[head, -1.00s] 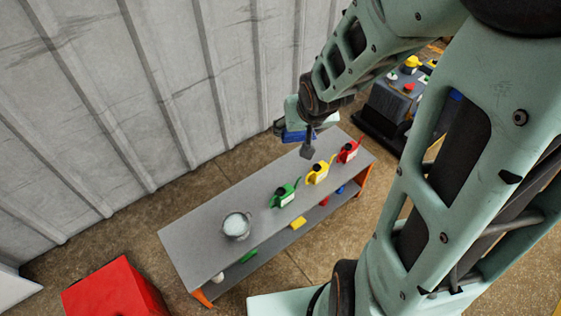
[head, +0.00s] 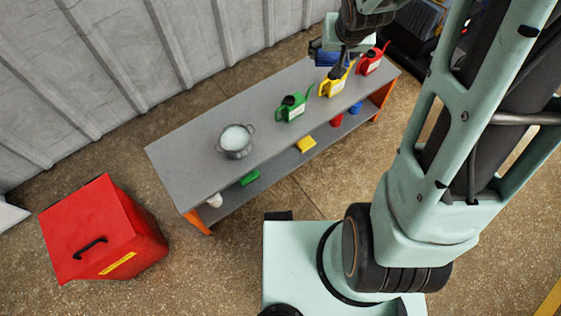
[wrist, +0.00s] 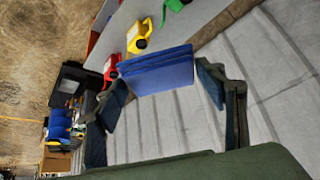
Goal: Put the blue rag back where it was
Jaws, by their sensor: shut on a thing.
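The blue rag (head: 324,57) is folded and held in my gripper (head: 340,66) near the far right end of the grey bench (head: 200,148), in the head view. In the wrist view the blue rag (wrist: 158,72) spans the space between the two fingers of my gripper (wrist: 162,88). The rag appears to be above the bench top; its exact height is unclear. Part of the gripper is hidden by my arm in the head view.
On the bench stand a silver pot (head: 236,142), a green can (head: 291,107), a yellow can (head: 335,86) and a red can (head: 371,61). The lower shelf holds a yellow item (head: 306,145) and a green item (head: 249,178). A red bin (head: 95,225) stands at left. Bench top left of the pot is clear.

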